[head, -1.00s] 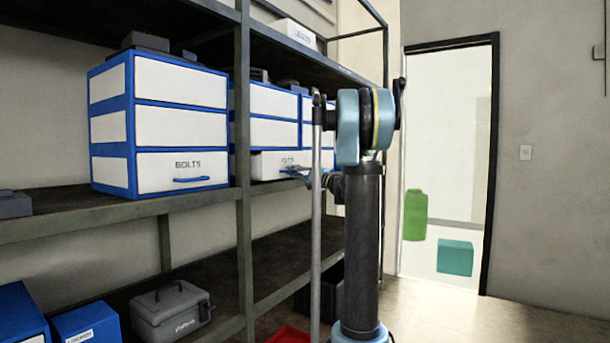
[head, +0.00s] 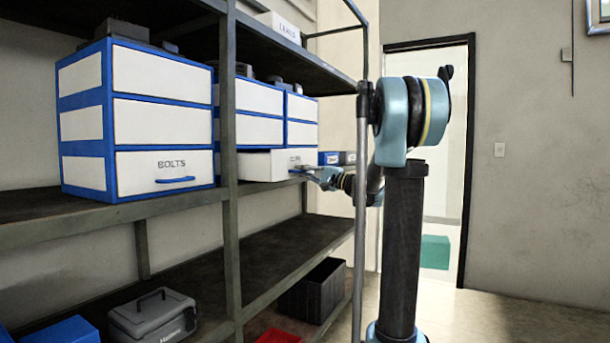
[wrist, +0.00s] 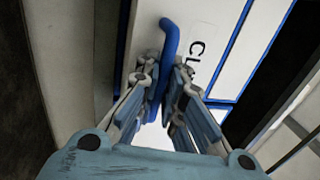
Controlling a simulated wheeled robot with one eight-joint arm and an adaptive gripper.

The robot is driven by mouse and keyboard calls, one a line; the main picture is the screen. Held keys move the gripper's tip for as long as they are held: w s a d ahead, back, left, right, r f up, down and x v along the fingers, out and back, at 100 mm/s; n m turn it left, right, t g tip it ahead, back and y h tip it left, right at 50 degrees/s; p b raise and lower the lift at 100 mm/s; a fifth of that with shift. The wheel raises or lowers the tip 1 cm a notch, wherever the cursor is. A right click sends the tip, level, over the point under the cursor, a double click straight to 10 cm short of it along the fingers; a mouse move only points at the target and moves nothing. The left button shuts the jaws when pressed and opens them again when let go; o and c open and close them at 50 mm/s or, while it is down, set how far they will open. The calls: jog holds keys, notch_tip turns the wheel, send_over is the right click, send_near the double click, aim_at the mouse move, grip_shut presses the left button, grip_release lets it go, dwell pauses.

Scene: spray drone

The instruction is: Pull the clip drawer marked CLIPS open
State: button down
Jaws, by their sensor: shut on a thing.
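The CLIPS drawer (head: 262,166) is the white bottom drawer of a blue-and-white cabinet (head: 250,130) behind the shelf post. It stands partly pulled out, its front jutting past the drawers above. My gripper (head: 303,172) is at its front, shut on the blue bar handle. The fingers hide the lower part of the handle. The inside of the drawer is not visible.
A BOLTS cabinet (head: 165,130) stands left of the shelf post (head: 229,180), its drawers shut. A grey toolbox (head: 152,315) and a dark crate (head: 315,290) are lower down. A bright doorway (head: 448,140) is behind my arm; floor shows at right.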

jog(key=shift+f, duration=0.15)
jog(key=c, duration=1.7)
grip_release()
jog(key=v, duration=1.2)
